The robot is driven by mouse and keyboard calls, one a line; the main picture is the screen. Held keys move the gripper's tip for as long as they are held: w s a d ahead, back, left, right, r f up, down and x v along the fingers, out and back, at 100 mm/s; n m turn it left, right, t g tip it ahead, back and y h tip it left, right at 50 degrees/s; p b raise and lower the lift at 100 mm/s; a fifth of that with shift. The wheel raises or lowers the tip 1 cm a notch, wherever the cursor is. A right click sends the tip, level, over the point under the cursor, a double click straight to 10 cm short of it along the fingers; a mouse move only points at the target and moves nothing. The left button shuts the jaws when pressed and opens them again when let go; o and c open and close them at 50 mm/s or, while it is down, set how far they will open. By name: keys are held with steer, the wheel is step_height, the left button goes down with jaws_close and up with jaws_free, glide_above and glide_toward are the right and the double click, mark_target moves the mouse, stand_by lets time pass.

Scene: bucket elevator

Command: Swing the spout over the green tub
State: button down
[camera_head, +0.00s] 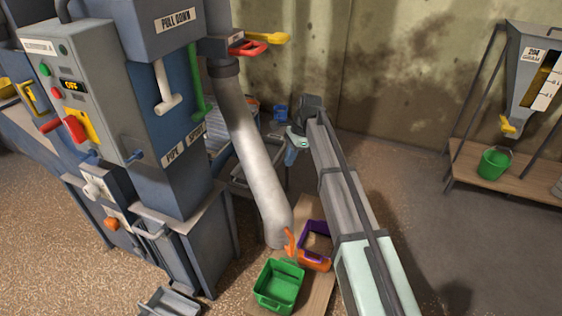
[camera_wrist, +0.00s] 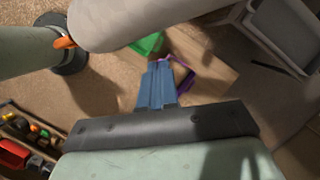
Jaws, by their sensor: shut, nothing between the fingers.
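The spout (camera_head: 252,150) is a long pale grey pipe slanting down from the machine. My gripper (camera_head: 291,160) is right of the pipe's middle, apart from the handle. In the wrist view, its blue fingers (camera_wrist: 157,82) are together and empty. The spout (camera_wrist: 150,18) crosses the top there, with the green tub (camera_wrist: 150,43) partly hidden behind it and the purple tub (camera_wrist: 183,77) beyond my fingers.
The machine (camera_head: 165,130), with levers and buttons, stands left. Red and yellow handles (camera_head: 250,47) sit near the pipe's top. A hopper (camera_head: 530,75) stands over a green bucket (camera_head: 495,163) on a bench at right. The floor between is open.

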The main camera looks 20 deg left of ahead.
steer(key=w+d+r+n+t, duration=0.2)
steer(key=w+r+n, duration=0.3)
steer(key=r+n, duration=0.3)
steer(key=s+d+f+n+h, duration=0.1)
steer(key=s+d+f+n, duration=0.1)
steer(key=s+d+f, duration=0.5)
steer(key=s+d+f+n+t, duration=0.15)
steer(key=d+f, duration=0.35)
steer(key=f, duration=0.6)
steer(key=s+d+f+n+h, duration=0.1)
steer(key=s+d+f+n, duration=0.25)
steer(key=d+f, duration=0.45)
steer(key=s+d+f+m+g+h, duration=0.1)
steer(key=s+d+f+g, duration=0.1)
steer(key=s+d+f, duration=0.65)
steer(key=s+d+f+m+g, duration=0.2)
steer(key=s+d+f, duration=0.3)
steer(key=s+f, duration=0.55)
steer(key=s+d+f+g, duration=0.1)
steer(key=s+d+f, duration=0.1)
steer(key=s, duration=0.5)
steer(key=s+d+f+m+g, duration=0.1)
steer(key=s+d+f, duration=0.2)
steer(key=s, duration=0.4)
steer(key=s+d+f+m+g, duration=0.1)
steer(key=s+d+f+g, duration=0.1)
steer(key=s+d, duration=0.3)
steer(key=shift+s+f, duration=0.6)
steer(key=shift+s, duration=0.3)
